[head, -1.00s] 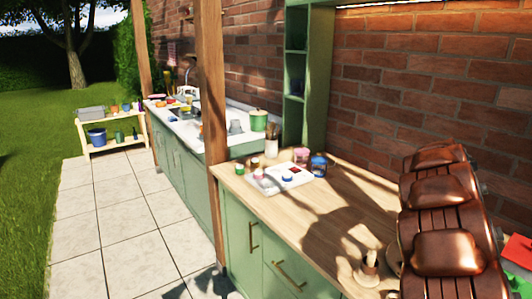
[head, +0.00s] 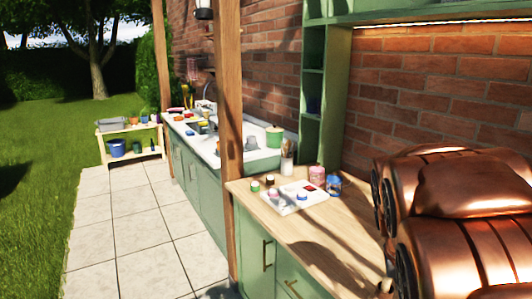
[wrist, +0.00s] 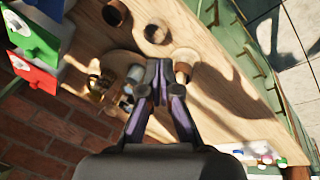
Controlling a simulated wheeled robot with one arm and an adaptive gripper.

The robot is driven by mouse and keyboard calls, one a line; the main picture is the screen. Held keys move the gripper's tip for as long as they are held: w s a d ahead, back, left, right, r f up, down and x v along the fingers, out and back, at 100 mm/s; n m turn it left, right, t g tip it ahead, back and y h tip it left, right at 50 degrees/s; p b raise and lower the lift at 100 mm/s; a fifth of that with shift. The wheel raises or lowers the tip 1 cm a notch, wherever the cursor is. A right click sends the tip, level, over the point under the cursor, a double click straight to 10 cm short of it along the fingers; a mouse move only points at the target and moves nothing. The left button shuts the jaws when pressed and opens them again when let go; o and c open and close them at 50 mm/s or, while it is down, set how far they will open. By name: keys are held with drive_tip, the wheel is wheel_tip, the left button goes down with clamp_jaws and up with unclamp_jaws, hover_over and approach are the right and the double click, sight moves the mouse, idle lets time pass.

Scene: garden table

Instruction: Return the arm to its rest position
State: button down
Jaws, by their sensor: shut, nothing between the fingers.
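My gripper (wrist: 159,68) shows in the wrist view with its two fingers together and nothing between them. It is above the wooden worktop (wrist: 222,82), pointing toward a group of small wooden items. A wooden cup (wrist: 184,66) is just right of the fingertips in the picture, and a round wooden dish (wrist: 153,32) lies beyond them. I cannot tell the exact gap to them. In the head view my copper-coloured arm fills the right side and hides part of the worktop; the gripper is not visible there.
A white tray (head: 294,204) with paint pots, a pink jar (head: 317,176) and a blue jar (head: 334,185) stand on the worktop (head: 262,231). A wooden post (head: 230,130) rises at its corner. Red and green boxes (wrist: 32,72) are at left in the wrist view. Paving (head: 135,235) is clear.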

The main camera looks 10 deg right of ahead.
drive_tip(key=s+a+f+n+g+y, duration=0.1)
drive_tip(key=s+a+n, duration=0.1)
drive_tip(key=s+a, duration=0.6)
drive_tip(key=s+a+f+n+g+y+p, duration=0.1)
drive_tip(key=s+a+f+n+y, duration=0.1)
drive_tip(key=s+a, duration=0.6)
drive_tip(key=a+n, duration=0.1)
drive_tip(key=a, duration=0.2)
drive_tip(key=shift+s+f, duration=0.15)
drive_tip(key=shift+s, duration=0.15)
